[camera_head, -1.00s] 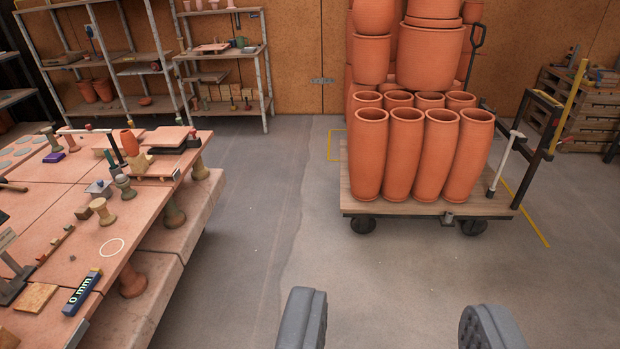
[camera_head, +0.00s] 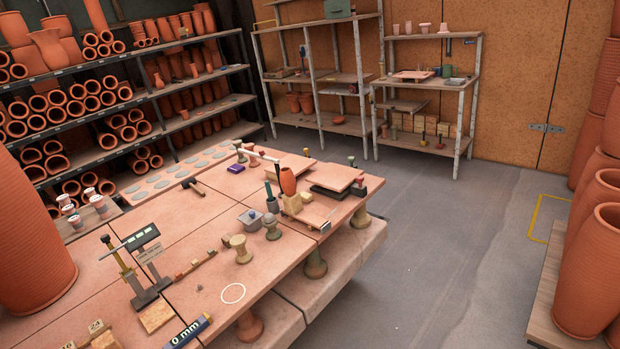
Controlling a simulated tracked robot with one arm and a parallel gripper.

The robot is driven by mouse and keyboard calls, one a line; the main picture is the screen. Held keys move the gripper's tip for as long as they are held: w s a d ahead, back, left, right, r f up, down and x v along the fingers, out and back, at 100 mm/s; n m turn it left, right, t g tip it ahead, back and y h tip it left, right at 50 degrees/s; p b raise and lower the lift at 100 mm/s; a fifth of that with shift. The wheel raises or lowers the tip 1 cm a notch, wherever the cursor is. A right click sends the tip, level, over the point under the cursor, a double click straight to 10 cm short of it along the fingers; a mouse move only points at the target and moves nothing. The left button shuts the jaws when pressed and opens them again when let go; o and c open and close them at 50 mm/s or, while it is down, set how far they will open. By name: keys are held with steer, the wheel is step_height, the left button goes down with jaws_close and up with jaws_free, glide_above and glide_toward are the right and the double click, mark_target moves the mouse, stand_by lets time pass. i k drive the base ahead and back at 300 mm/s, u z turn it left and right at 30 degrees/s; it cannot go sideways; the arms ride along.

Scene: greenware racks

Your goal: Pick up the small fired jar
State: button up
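A small orange-red jar (camera_head: 288,180) stands on the worktable (camera_head: 190,250), toward its far right part. It looks like the small fired jar. A tan angled block (camera_head: 292,204) is just in front of it and hides its foot. A dark holder with upright tools (camera_head: 271,200) is close on its left. My gripper is not in this view, so its fingers and its distance to the jar cannot be seen.
A height gauge (camera_head: 140,265), small stands (camera_head: 239,249) and a blue "0 mm" marker (camera_head: 187,330) are on the table. A large clay pot (camera_head: 30,240) is at the left edge. Tall pots (camera_head: 595,270) stand on a cart at right. Grey floor (camera_head: 440,240) between is clear.

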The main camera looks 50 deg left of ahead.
mark_target(288, 183)
steer(key=u, duration=0.25)
steer(key=i, duration=1.3)
steer(key=u, duration=1.15)
steer(key=i, duration=0.95)
steer(key=u, duration=1.15)
steer(key=i, duration=0.7)
steer(key=u, duration=0.25)
